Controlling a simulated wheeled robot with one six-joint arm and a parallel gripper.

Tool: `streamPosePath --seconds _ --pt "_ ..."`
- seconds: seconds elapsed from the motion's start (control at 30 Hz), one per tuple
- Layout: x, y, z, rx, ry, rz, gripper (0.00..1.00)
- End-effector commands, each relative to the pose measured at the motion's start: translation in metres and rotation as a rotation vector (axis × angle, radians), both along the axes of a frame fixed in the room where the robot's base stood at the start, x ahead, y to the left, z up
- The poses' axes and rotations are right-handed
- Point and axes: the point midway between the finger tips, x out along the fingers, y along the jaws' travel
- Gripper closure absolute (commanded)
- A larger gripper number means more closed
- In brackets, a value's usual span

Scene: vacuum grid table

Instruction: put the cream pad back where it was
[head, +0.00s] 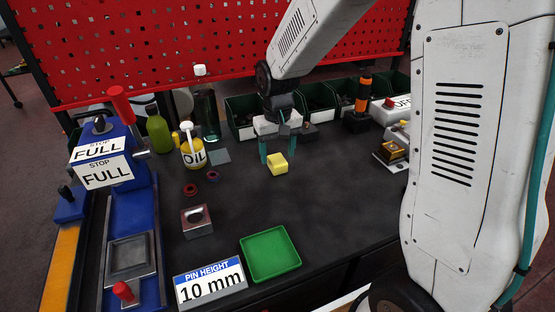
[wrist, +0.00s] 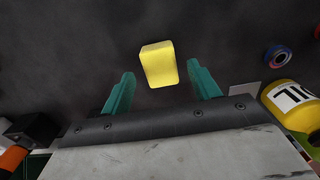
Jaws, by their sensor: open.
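A pale yellow block (head: 277,165), the thing nearest to a cream pad in colour, rests on the dark table top below and just in front of my gripper (head: 278,152). In the wrist view the same block (wrist: 158,64) shows between and slightly beyond the tips of my gripper (wrist: 161,76). The two teal fingers are spread with a gap on each side of the block, and neither visibly touches it. My gripper is open and empty. No marked spot for the pad can be made out.
A grey square plate (head: 219,156) lies by the yellow oil can (head: 192,150). A metal block with a hole (head: 196,221), a green tray (head: 270,254) and a "PIN HEIGHT 10 mm" sign (head: 210,284) are in front. A blue press (head: 108,190) stands left.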

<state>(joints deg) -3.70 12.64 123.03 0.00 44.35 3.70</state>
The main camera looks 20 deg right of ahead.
Motion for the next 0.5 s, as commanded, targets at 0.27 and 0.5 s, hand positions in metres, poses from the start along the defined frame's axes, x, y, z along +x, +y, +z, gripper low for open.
streamPosePath --seconds 0.27,0.5 --pt "0.001 0.000 0.060 0.000 -0.005 0.000 0.39" --pt "0.000 0.000 0.085 0.000 -0.002 0.000 0.39"
